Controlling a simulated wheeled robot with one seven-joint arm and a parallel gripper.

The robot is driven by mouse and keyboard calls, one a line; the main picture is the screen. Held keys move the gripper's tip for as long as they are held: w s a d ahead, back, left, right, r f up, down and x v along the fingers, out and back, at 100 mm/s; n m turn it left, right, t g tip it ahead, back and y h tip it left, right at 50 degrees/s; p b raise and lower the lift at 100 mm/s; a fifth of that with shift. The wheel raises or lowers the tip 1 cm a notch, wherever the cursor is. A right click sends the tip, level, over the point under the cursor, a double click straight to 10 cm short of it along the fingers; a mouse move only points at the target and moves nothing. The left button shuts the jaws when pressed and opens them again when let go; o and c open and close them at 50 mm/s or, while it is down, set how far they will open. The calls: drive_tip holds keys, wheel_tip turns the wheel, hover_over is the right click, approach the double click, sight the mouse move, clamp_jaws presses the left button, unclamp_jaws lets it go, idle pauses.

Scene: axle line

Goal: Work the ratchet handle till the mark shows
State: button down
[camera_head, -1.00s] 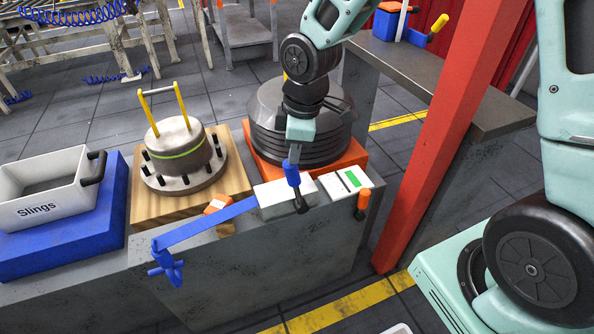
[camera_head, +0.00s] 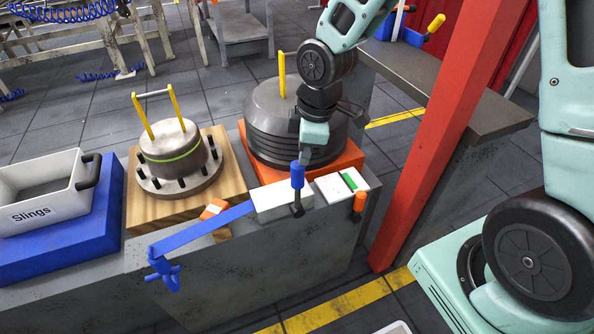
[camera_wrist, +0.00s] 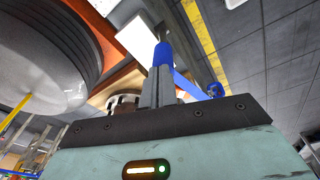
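The ratchet handle, a dark lever with a blue grip (camera_head: 297,176), stands nearly upright at a pale block (camera_head: 270,206) on the grey bench. My gripper (camera_head: 304,158) is at the top of the blue grip, pointing down. In the wrist view, my grey fingers (camera_wrist: 160,90) are close together, and the blue grip (camera_wrist: 163,53) shows just past their tips. The fingers hide part of the grip, so I cannot tell whether they clasp it or only touch it.
An orange-gripped lever (camera_head: 359,202) stands beside the indicator box. A dark ribbed drum (camera_head: 265,130) is close behind. A blue strap (camera_head: 195,232) runs left. A red post (camera_head: 440,130) stands at the right. A flanged hub (camera_head: 175,160) and a slings bin (camera_head: 50,208) are left.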

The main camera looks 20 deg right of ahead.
wheel_tip(320, 180, up, 17)
drive_tip(key=s+d+p, duration=0.1)
drive_tip(key=d+p, duration=0.1)
drive_tip(key=p, duration=0.3)
drive_tip(key=shift+s, duration=0.4)
drive_tip(key=shift+r, duration=0.1)
drive_tip(key=s+a+m+g+p, duration=0.1)
drive_tip(key=s+a+m+p, duration=0.3)
drive_tip(key=s, duration=1.4)
drive_tip(key=a+m, duration=0.2)
drive_tip(key=a, duration=0.2)
drive_tip(key=shift+s+a+r+h, duration=0.15)
drive_tip(key=shift+r+h, duration=0.1)
drive_tip(key=shift+h, duration=0.15)
idle(0.3)
